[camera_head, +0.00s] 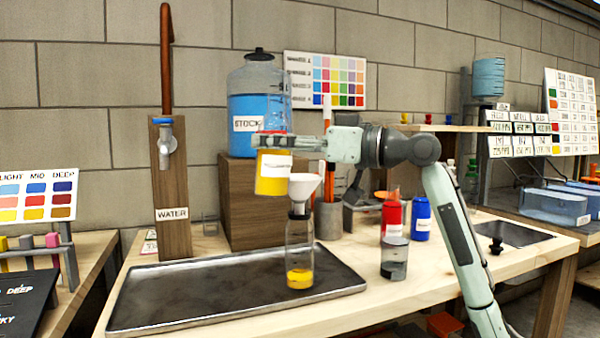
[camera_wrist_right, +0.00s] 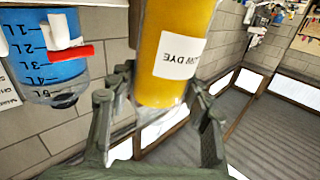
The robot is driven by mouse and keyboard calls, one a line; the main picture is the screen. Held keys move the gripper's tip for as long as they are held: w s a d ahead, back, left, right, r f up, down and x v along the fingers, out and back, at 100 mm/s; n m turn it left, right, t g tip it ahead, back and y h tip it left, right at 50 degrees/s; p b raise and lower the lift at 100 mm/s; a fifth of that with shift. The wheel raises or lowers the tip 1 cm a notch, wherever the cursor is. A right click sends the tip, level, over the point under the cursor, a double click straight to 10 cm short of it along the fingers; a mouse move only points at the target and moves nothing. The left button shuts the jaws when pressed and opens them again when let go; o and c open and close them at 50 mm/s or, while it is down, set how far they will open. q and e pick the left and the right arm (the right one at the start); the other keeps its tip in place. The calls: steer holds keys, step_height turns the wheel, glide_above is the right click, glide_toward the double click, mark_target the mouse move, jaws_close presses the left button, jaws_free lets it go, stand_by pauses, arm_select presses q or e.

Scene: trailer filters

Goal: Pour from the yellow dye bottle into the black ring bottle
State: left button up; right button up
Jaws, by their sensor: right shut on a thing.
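My left gripper is out of view.
The stock tank (camera_head: 258,105) stands on a wooden block behind. A water tap (camera_head: 167,145) on a post is at the left. The tray's left part is clear.

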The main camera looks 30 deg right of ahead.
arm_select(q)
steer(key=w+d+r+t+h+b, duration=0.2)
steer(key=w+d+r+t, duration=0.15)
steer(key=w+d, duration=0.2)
arm_select(e)
step_height(320, 180, down, 3)
steer(key=shift+d+r+m, duration=0.1)
steer(key=shift+m, duration=0.4)
steer(key=shift+w+d+r+m+p, duration=0.15)
steer(key=shift+r+m+p, duration=0.35)
steer(key=shift+p, duration=0.35)
steer(key=shift+m, duration=0.4)
steer(key=shift+d+f+m+t, duration=0.1)
steer(key=shift+d+m+t, duration=0.15)
steer(key=shift+m, duration=0.75)
steer(key=shift+w+d+r+m+t+p, duration=0.1)
steer(key=shift+d+r+m+t+p, duration=0.15)
steer(key=shift+r+m+p, duration=0.5)
steer(key=shift+a+r+m+p, duration=0.1)
steer(key=shift+r+m+p, duration=0.2)
steer(key=shift+m+p, duration=0.65)
steer(key=shift+f, duration=0.1)
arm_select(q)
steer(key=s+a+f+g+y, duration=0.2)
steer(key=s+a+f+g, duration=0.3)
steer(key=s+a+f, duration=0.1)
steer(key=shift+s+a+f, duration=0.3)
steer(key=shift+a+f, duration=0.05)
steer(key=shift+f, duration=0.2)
